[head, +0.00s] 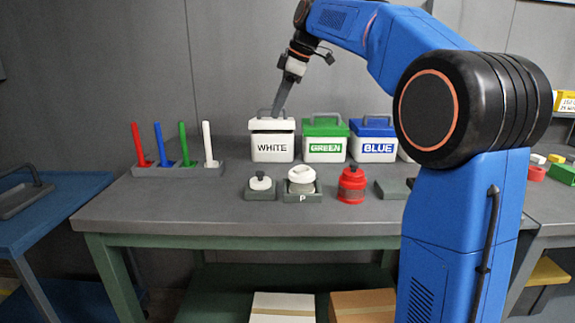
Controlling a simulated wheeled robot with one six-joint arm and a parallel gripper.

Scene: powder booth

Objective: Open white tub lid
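The white tub (272,154) stands at the back of the grey table, with "WHITE" on its front. Its pale lid (262,124) lies on top, and a dark line shows between lid and body. A grey arched handle (259,112) rises from the lid. My gripper (277,111) reaches down from above, its grey fingers at the handle. The fingers are seen edge-on, so I cannot tell whether they are open, shut, or touching the handle.
A green-lidded tub (325,142) and a blue-lidded tub (372,143) stand close on the right. A rack (180,171) with coloured rods is on the left. Small pots, including a red one (352,185), stand in front. The table's left front is clear.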

